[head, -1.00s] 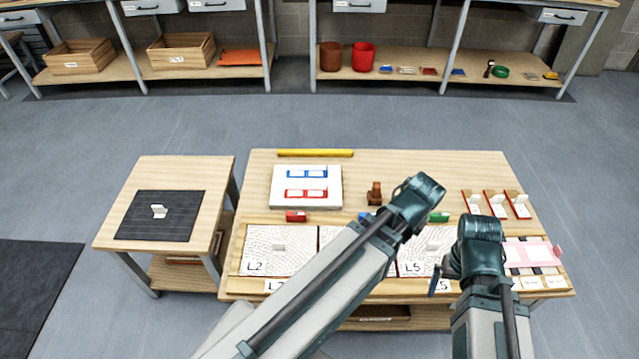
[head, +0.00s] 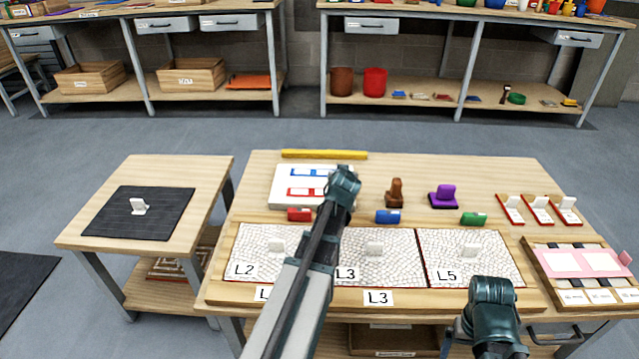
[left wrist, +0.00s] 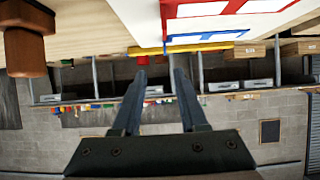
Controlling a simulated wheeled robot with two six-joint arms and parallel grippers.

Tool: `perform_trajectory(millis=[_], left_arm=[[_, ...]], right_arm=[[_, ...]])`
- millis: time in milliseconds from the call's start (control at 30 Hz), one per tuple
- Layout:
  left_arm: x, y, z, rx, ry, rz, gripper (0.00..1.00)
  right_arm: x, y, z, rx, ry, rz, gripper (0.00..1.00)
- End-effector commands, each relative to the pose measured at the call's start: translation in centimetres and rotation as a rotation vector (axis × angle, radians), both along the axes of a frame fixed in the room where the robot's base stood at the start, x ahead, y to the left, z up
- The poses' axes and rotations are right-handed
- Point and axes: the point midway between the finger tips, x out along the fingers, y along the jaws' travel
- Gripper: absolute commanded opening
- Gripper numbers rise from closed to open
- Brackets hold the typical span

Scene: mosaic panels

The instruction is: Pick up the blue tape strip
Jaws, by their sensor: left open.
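The blue tape strip (head: 308,173), a blue band with white windows, lies on the white board (head: 280,198) at the back left of the main table. A similar red strip (head: 305,192) lies in front of it. In the left wrist view the blue strip (left wrist: 208,37) shows at the top, partly cut off, beyond and right of the fingertips. My left gripper (left wrist: 159,74) is open with nothing between its fingers. In the head view my left forearm ends over the board's right edge and hides its fingers. My right arm is at lower right; its fingers are not clearly visible.
A yellow bar (head: 324,155) lies behind the board. A brown stamp (head: 394,194) and a purple one (head: 443,197) stand to the right.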

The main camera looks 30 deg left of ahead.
Motion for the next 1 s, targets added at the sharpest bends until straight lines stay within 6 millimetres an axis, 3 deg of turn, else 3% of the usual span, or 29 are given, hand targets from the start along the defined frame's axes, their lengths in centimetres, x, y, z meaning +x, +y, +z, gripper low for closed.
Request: perform_trajectory(millis=[267,733,1000], left_arm=[[0.5,0.5,-0.4,0.002,-0.005,0.002,0.42],[6.2,4.0,-4.1,0.001,-0.004,0.003,0.42],[6.6,4.4,-4.2,0.001,-0.004,0.002,0.42]], right_arm=[[0.0,0.0,-0.5,0.000,0.000,0.000,0.97],[0.0,0.1,-4.2,0.005,-0.001,0.008,0.97],[0.0,0.1,-4.3,0.006,0.000,0.008,0.97]])
